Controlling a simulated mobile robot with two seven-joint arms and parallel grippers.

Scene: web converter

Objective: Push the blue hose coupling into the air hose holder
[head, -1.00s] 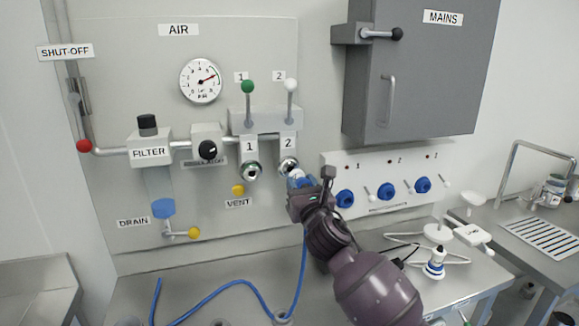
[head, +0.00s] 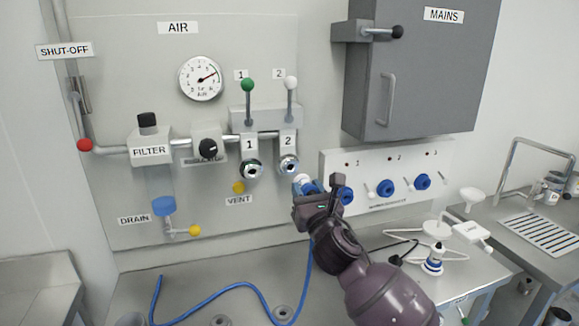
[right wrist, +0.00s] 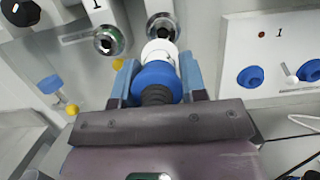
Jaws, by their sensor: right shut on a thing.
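My right gripper (head: 307,186) is shut on the blue hose coupling (right wrist: 157,82), which has a white front end and a dark ribbed sleeve. It holds the coupling in the air, below and right of AIR outlet 2 (head: 289,165) and apart from it. In the right wrist view the coupling lies between the two fingers (right wrist: 158,76), its white end pointing toward outlet 2 (right wrist: 163,28). The blue hose (head: 240,286) hangs from the gripper and curves over the bench. I cannot tell which part is the air hose holder. My left gripper is not in view.
AIR outlet 1 (head: 252,169) is left of outlet 2. The MAINS socket panel (head: 385,178) is close on the right, beneath the grey cabinet (head: 420,70). Two round fittings, one at the bench front (head: 283,313), lie low in view.

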